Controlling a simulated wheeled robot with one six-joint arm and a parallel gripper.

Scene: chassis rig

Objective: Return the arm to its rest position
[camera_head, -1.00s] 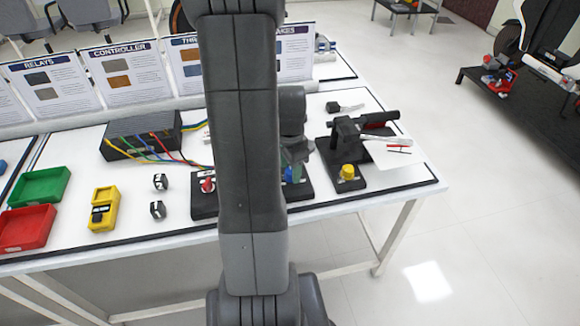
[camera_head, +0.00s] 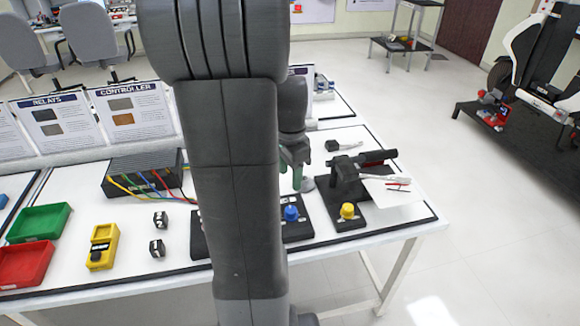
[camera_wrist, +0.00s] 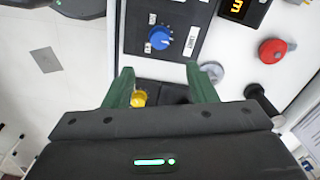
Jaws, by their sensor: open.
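My arm rises through the middle of the head view and hides part of the table. My gripper (camera_head: 297,160) shows just right of the arm, above the table near the blue knob (camera_head: 291,213). In the wrist view its two green fingers (camera_wrist: 160,88) are apart with nothing held between them. The blue knob on its panel also shows beyond the fingertips in the wrist view (camera_wrist: 160,38). A yellow knob (camera_head: 347,211) sits on a black base to the right, and in the wrist view it shows beside the left finger (camera_wrist: 139,98).
Information boards (camera_head: 130,117) stand behind. Open floor (camera_head: 480,230) lies to the right.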

